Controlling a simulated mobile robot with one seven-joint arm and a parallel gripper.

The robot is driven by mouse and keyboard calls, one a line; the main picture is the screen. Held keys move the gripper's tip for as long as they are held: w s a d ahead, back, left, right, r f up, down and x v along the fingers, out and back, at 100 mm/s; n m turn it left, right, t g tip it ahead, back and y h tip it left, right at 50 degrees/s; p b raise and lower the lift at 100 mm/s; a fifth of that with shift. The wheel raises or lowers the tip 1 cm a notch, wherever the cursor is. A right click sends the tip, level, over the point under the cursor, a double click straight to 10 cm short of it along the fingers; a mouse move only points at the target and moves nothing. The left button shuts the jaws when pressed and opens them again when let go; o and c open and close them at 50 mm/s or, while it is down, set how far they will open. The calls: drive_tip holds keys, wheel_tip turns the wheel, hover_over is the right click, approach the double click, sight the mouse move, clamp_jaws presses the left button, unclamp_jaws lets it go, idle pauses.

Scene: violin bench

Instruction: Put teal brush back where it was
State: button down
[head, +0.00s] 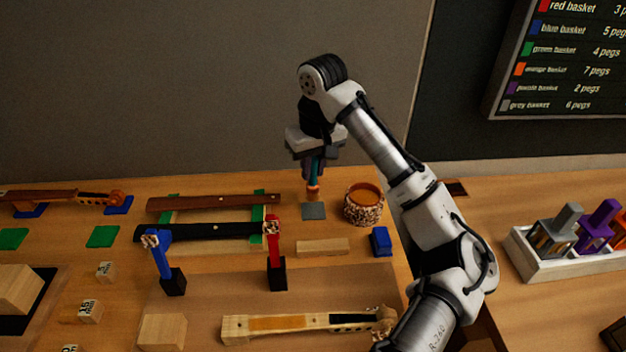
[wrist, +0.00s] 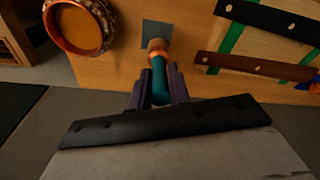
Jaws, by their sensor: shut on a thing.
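My gripper (head: 314,170) is shut on the teal brush (head: 313,188), which hangs upright with its copper-coloured end and pale bristles down. The brush is just above a small grey square (head: 314,211) on the bench. I cannot tell whether the bristle tip touches it. In the wrist view, the teal handle (wrist: 160,82) sits between the two fingers (wrist: 158,88), and the grey square (wrist: 157,30) lies beyond the bristles. A round pot (head: 363,205) with a patterned wall and orange inside stands just right of the brush; it also shows in the wrist view (wrist: 107,25).
Fingerboards (head: 215,202) on green strips lie to the left. A red tool (head: 274,250) and a blue tool (head: 160,258) stand upright in black blocks. A wood block (head: 323,247) and a blue block (head: 380,241) lie in front. A white tray (head: 557,262) is at right.

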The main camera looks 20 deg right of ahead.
sight(313, 184)
drive_tip(key=shift+f, duration=2)
drive_tip(key=shift+f, duration=0.1)
drive_tip(key=c, duration=1.3)
unclamp_jaws()
drive_tip(key=r, duration=0.4)
drive_tip(key=s+r, duration=0.1)
drive_tip(key=r, duration=0.7)
drive_tip(key=shift+s+d+b, duration=0.15)
drive_tip(key=shift+d+b, duration=0.05)
drive_tip(key=shift+b, duration=0.2)
